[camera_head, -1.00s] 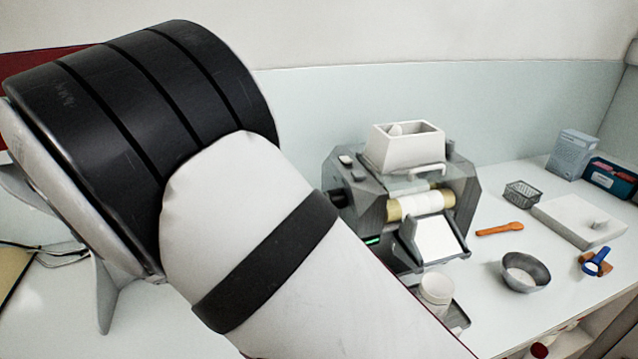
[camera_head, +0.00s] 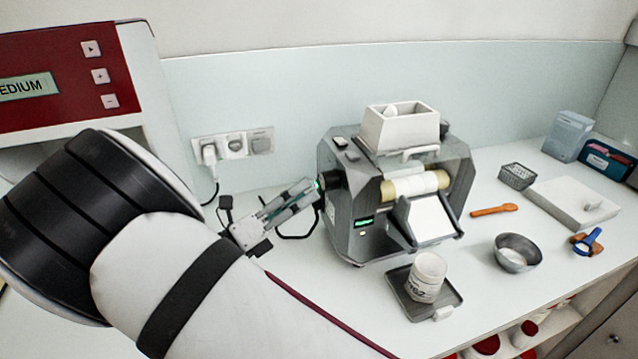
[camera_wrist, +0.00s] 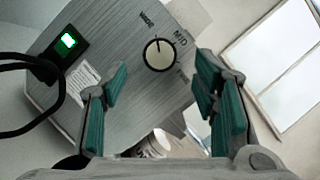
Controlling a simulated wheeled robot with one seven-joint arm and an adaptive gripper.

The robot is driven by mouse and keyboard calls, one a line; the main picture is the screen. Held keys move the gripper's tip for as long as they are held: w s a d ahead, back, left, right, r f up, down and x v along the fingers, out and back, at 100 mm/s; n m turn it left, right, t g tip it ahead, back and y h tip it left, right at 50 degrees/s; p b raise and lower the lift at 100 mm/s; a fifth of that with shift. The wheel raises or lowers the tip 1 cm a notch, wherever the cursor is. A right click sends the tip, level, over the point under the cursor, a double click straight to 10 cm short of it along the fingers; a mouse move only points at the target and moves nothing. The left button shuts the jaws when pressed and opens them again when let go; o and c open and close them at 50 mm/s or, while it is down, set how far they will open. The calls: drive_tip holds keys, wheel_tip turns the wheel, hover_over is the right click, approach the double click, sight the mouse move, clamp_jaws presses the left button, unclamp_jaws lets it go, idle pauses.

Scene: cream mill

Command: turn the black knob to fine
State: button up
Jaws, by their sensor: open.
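In the head view my gripper (camera_head: 317,186) points at the left side of the mill (camera_head: 365,215), where the knob is largely hidden.
A green-lit switch (camera_wrist: 68,41) and black cables are left of the knob. A red panel (camera_head: 60,80) reads "EDIUM", cut off at the edge. A white jar (camera_head: 427,277) stands on a tray (camera_head: 408,302) before the mill. A bowl (camera_head: 517,253) is at right.

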sight(323, 183)
drive_tip(key=shift+p+x, duration=0.35)
drive_tip(key=shift+x, duration=2.15)
drive_tip(key=c, duration=1.2)
